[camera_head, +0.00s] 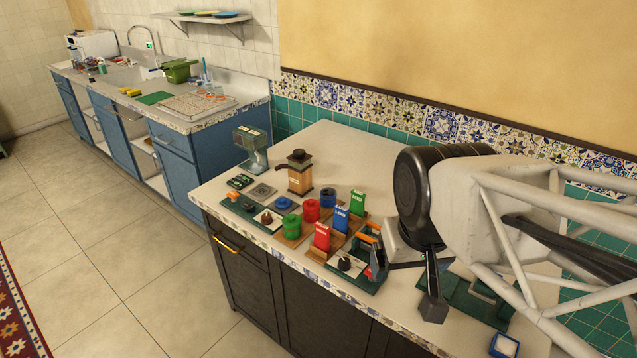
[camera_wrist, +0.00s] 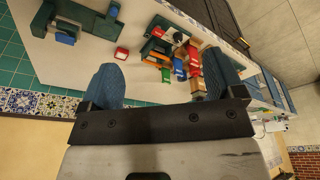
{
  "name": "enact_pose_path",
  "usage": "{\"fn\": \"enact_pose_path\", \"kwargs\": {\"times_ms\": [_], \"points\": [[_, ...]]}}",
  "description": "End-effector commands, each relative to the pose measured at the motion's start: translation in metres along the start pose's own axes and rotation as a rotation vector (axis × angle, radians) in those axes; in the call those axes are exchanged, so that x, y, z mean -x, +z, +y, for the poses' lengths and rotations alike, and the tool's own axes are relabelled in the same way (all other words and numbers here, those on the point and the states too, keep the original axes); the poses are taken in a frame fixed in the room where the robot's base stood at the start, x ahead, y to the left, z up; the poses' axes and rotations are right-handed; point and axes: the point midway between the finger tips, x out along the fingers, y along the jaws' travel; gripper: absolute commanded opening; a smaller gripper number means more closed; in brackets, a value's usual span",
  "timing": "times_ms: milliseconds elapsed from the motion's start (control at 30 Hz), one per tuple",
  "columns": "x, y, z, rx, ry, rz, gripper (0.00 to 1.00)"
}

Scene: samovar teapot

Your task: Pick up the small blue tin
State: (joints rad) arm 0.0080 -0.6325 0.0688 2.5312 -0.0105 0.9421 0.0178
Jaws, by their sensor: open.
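Two blue things stand in the middle group in the head view: a round blue can (camera_head: 328,197) at the back and an upright blue box with a white label (camera_head: 341,218) nearer my gripper. I cannot tell which is the small blue tin. My gripper (camera_head: 404,282) is right of this group, over the counter, with its jaws apart and nothing seen between them. In the wrist view my gripper (camera_wrist: 162,76) shows two blue-padded fingers wide apart. A small blue shape (camera_wrist: 179,69) lies in the group beyond them, between green and red ones.
Red (camera_head: 321,237) and green (camera_head: 358,203) boxes flank the blue box closely. Red (camera_head: 311,210) and green (camera_head: 291,227) round cans stand left. A wooden grinder (camera_head: 299,172) stands behind. A dark green tray (camera_head: 478,297) lies right of my gripper.

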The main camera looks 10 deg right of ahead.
Motion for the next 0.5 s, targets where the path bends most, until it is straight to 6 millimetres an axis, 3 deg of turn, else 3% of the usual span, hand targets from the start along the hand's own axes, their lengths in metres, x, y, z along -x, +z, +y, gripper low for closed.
{"fn": "enact_pose_path", "kwargs": {"times_ms": [267,500], "points": [[0.000,-0.022,-0.001,-0.019,0.000,-0.010,0.87],[-0.003,-0.069,-0.003,-0.058,-0.001,-0.031,0.87]]}}
